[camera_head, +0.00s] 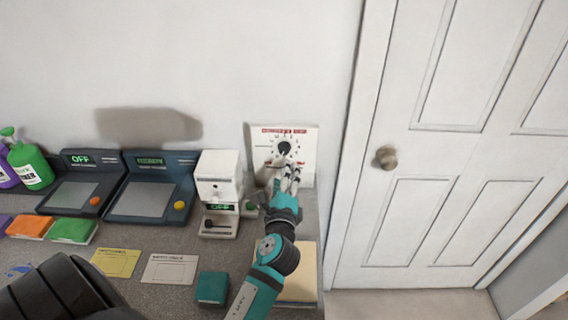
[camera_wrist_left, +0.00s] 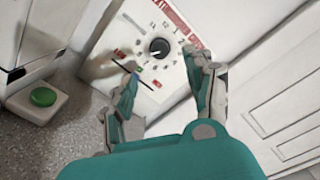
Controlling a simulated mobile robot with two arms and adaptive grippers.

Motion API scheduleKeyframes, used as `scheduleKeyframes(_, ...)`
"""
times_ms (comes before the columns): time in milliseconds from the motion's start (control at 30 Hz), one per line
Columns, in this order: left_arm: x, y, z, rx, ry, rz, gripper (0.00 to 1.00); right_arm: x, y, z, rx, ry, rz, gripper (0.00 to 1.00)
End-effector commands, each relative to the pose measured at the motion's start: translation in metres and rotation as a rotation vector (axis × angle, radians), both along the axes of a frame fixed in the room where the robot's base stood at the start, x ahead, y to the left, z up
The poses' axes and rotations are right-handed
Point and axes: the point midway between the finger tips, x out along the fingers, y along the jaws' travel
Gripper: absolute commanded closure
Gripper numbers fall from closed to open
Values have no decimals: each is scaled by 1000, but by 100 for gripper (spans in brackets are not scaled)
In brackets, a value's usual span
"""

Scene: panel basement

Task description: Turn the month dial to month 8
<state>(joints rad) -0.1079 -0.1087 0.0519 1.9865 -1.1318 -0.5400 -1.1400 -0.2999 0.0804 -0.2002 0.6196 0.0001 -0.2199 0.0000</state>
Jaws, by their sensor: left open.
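The month dial is a round black knob (camera_head: 284,148) on a white panel (camera_head: 308,143) standing at the wall, with a red label strip along its top. In the left wrist view, the knob (camera_wrist_left: 158,47) has a ring of small numbers around it. I cannot tell which month it points to. My left gripper (camera_head: 290,173) is just below and in front of the knob. In the left wrist view, the open fingers (camera_wrist_left: 164,76) are apart, with the knob seen beyond the gap between them. They appear clear of it. My right gripper is not in view.
Two dark consoles (camera_head: 150,200) are further left. Cards and a teal box (camera_head: 212,287) lie on the grey counter. A white door (camera_head: 420,150) is at right.

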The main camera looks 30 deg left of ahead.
Motion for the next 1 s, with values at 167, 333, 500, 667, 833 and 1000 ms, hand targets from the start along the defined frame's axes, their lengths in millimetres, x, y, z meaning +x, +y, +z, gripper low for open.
scheduleKeyframes(167,-21,-13,-1,-3,1,0,46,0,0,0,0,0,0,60)
scheduleKeyframes(333,-27,-17,0,-1,0,-1,46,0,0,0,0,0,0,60)
scheduleKeyframes(500,-27,-17,0,-1,-1,0,46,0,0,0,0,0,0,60)
scheduleKeyframes(667,-27,-17,0,-1,-1,0,46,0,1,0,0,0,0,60)
scheduleKeyframes(833,-27,-17,1,-1,-1,0,46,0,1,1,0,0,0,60)
scheduleKeyframes(1000,-27,-17,26,0,-1,0,46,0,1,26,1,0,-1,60)
